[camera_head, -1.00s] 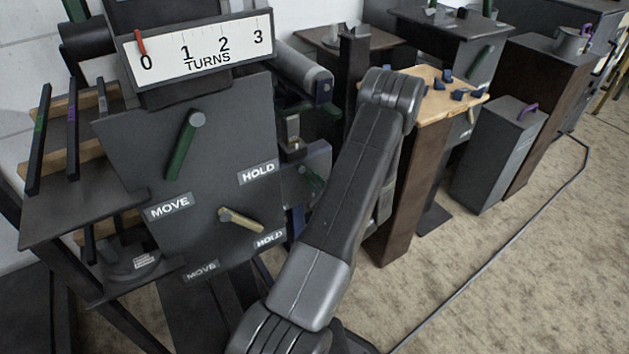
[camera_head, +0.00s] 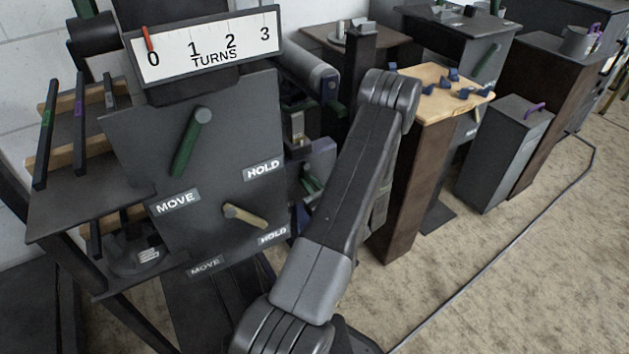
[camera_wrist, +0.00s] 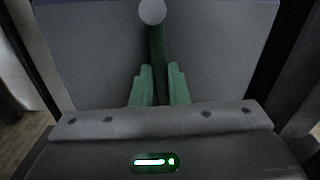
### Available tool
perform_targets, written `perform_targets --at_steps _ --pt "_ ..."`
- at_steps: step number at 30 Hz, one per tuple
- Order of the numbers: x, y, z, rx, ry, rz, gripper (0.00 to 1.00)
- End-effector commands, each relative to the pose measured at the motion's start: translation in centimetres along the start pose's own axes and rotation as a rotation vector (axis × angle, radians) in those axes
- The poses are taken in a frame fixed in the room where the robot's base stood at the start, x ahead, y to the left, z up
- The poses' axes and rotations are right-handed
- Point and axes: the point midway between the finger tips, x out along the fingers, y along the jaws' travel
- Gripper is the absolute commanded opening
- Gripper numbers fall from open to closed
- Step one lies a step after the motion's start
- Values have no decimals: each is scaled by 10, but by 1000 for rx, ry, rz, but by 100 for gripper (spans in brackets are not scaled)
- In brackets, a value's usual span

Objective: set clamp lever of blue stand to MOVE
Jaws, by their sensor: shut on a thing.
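In the wrist view a green lever (camera_wrist: 157,45) hangs almost straight down from a round grey pivot (camera_wrist: 152,11) on a grey plate (camera_wrist: 215,40) with a bluish top edge. My gripper (camera_wrist: 158,72) has its two green fingers closed around the lever's lower part. In the head view a small grey panel with blue parts (camera_head: 325,147), seemingly the blue stand, stands behind the large front panel. A green lever (camera_head: 311,184) shows on it, partly hidden. My gripper is hidden in the head view. I see no readable MOVE or HOLD label on this stand.
A large grey panel (camera_head: 235,130) at the front left carries a green lever (camera_head: 192,142), a tan lever (camera_head: 245,215), MOVE and HOLD labels and a TURNS scale (camera_head: 205,48). A wooden-topped pedestal (camera_head: 425,105) stands right of my arm. Carpet at the right is open.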

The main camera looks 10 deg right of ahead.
Motion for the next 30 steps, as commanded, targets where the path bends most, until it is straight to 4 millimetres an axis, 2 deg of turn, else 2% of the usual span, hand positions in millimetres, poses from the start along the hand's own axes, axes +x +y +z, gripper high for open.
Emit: perform_targets --at_steps 15,21,30 --pt "0 29 8 466 2 0 0" --pt "0 36 12 592 3 0 0" --pt "0 41 14 692 2 0 0"
